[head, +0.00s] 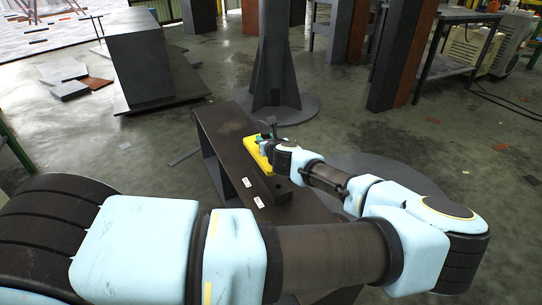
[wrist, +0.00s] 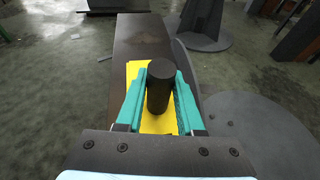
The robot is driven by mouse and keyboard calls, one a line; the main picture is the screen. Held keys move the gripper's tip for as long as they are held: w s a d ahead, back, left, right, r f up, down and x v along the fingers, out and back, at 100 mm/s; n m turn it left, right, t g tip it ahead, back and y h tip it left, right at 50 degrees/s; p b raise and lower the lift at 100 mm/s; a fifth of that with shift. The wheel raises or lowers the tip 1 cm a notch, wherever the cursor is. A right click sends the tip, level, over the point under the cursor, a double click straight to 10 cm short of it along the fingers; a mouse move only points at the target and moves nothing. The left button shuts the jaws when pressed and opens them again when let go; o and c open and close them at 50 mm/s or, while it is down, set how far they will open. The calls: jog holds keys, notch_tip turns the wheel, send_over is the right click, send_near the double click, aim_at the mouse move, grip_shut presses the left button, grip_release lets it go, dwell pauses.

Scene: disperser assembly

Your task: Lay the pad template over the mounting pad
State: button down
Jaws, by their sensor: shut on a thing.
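The yellow plate, which I take to be the pad template (wrist: 135,72), has an upright dark cylindrical handle (wrist: 158,88). My gripper (wrist: 160,78) has its teal fingers closed on both sides of this handle. In the head view the yellow template (head: 254,156) is over the dark bench, with my gripper (head: 265,141) at it. A low dark block (head: 283,186), possibly the mounting pad, is by the template's near edge. I cannot tell whether the template touches the surface beneath it. My gripper and arm hide part of the template.
The dark bench (head: 222,127) has white labels (head: 247,182) on its near part, and its far end is bare. A column with a round foot (head: 278,108) stands behind it. A dark block stand (head: 143,65) is at the back left.

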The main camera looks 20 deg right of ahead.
jog(key=shift+s+d+f+b, duration=0.3)
jog(key=shift+s+d+f, duration=0.35)
jog(key=shift+s+f, duration=0.2)
notch_tip(320, 180, down, 7)
jog(key=b, duration=0.5)
jog(key=shift+w+r, duration=0.1)
jog(key=shift+r, duration=0.05)
dwell(0.9)
jog(key=shift+f, duration=0.8)
dwell(1.2)
jog(key=shift+c, duration=2.2)
grip_release()
jog(key=shift+s+f, duration=0.1)
jog(key=shift+s, duration=0.1)
jog(key=shift+s, duration=0.1)
